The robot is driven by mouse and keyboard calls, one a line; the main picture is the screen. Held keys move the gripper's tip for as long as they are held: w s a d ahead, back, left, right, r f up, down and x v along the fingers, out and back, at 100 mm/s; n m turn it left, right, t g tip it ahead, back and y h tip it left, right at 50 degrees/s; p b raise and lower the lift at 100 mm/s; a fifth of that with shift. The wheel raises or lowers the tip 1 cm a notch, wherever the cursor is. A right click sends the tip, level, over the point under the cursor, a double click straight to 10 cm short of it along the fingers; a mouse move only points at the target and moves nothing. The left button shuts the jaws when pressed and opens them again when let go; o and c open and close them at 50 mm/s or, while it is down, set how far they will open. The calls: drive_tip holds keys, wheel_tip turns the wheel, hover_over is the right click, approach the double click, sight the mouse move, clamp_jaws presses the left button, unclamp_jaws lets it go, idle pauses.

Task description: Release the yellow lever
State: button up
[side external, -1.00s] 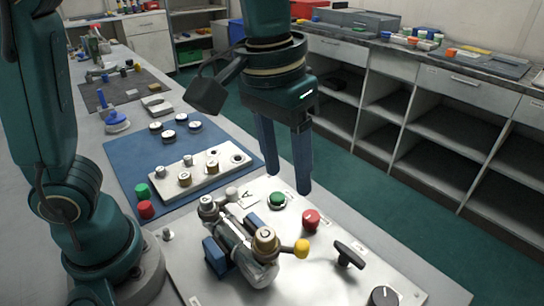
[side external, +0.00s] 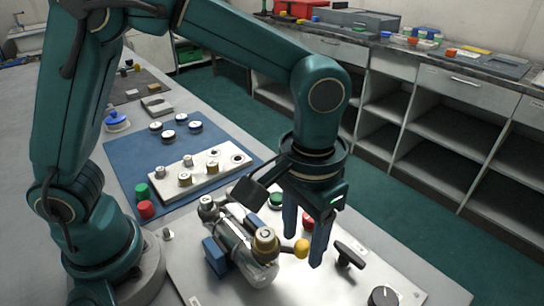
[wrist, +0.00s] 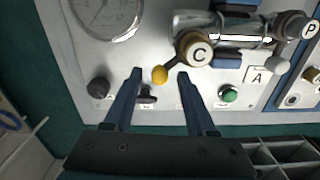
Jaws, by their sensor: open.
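The yellow lever's round knob (side external: 302,248) sticks out from the tan-capped "C" valve (side external: 265,240) on the white panel. In the wrist view the knob (wrist: 160,75) lies between the tips of my gripper (wrist: 160,72), with a gap on each side. Its short dark stem runs up and right to the "C" cap (wrist: 196,51). My gripper (side external: 305,252) is open and points down, one finger on each side of the knob in the side view. I cannot tell how exactly the fingertips match the knob in height.
A black T-handle (side external: 349,254) and a dark round knob (side external: 384,296) stand right of the fingers. A red button (side external: 307,221) is partly hidden behind a finger. A green button (wrist: 229,94) and a gauge (wrist: 106,14) are nearby. The metal cylinder (side external: 236,245) lies left.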

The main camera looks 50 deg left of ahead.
clamp_jaws()
drive_tip(key=shift+s+d+m, duration=0.3)
drive_tip(key=shift+s+m, duration=0.15)
drive_tip(key=shift+m, duration=0.65)
unclamp_jaws()
drive_tip(key=shift+r, duration=0.1)
